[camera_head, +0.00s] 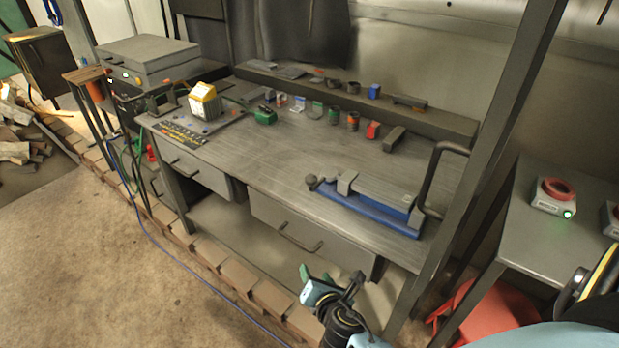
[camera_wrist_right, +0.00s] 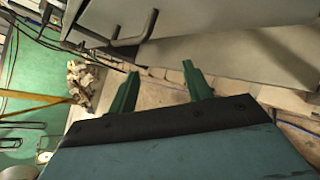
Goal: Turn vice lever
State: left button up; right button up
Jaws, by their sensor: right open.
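The vice (camera_head: 372,207), with a blue base and grey jaws, sits on the right part of the workbench top. A small dark knob (camera_head: 312,181) shows at its left end. A dark bent handle (camera_head: 433,172) rises at its right end; I cannot tell how it joins the vice. My right gripper (camera_head: 315,276) is in front of the bench, below the vice and apart from it. In the right wrist view its two green fingers (camera_wrist_right: 161,84) are spread with nothing between them. The vice does not show clearly in that view. My left gripper is out of view.
The workbench (camera_head: 270,160) has drawers with protruding handles (camera_head: 300,240). Several small cups and blocks stand along its back. A dark post (camera_head: 490,140) rises right of the vice. A side table (camera_head: 530,230) holds a red-ringed device (camera_head: 553,198). The middle benchtop is clear.

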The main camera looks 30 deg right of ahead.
aim_at(310, 176)
jog(key=w+d+r+n+t+h, duration=0.1)
jog(key=w+r+n+t+h, duration=0.15)
jog(key=r, duration=0.65)
jog(key=w+d+r+n+t+h, duration=0.15)
jog(key=r+n, duration=0.25)
jog(key=r, duration=0.5)
jog(key=shift+m+y, duration=0.25)
jog(key=shift+y, duration=0.05)
jog(key=x, duration=1.1)
jog(key=shift+w+d+f+b, duration=0.1)
jog(key=shift+w+d+b, duration=0.1)
jog(key=shift+b, duration=0.2)
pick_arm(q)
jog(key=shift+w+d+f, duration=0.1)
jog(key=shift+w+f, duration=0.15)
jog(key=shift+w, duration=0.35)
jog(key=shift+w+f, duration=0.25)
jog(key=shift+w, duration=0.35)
pick_arm(e)
jog(key=shift+w+d, duration=0.25)
jog(key=shift+w, duration=0.35)
jog(key=shift+c, duration=0.3)
grip_shut()
